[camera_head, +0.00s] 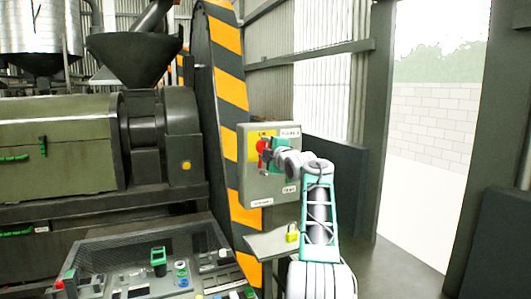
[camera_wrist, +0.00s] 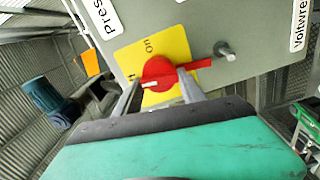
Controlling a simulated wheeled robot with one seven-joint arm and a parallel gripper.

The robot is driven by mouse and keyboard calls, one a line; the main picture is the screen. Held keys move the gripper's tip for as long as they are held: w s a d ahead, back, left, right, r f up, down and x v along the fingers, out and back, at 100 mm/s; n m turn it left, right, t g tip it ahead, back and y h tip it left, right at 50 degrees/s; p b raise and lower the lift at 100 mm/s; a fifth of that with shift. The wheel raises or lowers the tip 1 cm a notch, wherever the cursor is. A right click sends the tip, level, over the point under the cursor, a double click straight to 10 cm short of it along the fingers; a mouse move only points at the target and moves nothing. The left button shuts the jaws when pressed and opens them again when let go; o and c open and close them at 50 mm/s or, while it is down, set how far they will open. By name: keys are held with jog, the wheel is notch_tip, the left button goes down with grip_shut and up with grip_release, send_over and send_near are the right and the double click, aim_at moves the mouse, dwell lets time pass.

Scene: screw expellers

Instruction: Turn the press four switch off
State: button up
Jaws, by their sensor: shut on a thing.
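The press four switch is a red rotary handle (camera_wrist: 158,70) on a yellow plate (camera_wrist: 178,42), on the front of a grey box. It also shows in the head view as a red handle (camera_head: 261,152) on the grey box (camera_head: 283,190). The word "On" is readable on the plate; another label at its left is mostly hidden. The red bar reaches right, away from the word "On", and a white mark sits at its left end. My gripper (camera_wrist: 160,92) is shut on the handle, one finger at each side. In the head view my gripper (camera_head: 276,150) covers part of the switch.
A metal stud (camera_wrist: 226,50) sticks out of the box beside the handle. A yellow padlock (camera_head: 292,233) lies on a small shelf under the box. A striped post (camera_head: 229,95) and the press (camera_head: 60,145) stand left. An open doorway is at right.

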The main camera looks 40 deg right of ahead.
jog(key=shift+f+n, duration=0.1)
jog(key=shift+n, duration=0.7)
jog(key=o, duration=1.3)
jog(key=shift+o, duration=0.2)
jog(key=b+v, duration=0.4)
jog(key=v, duration=0.3)
jog(key=shift+s+b, duration=0.4)
jog(key=shift+a, duration=0.2)
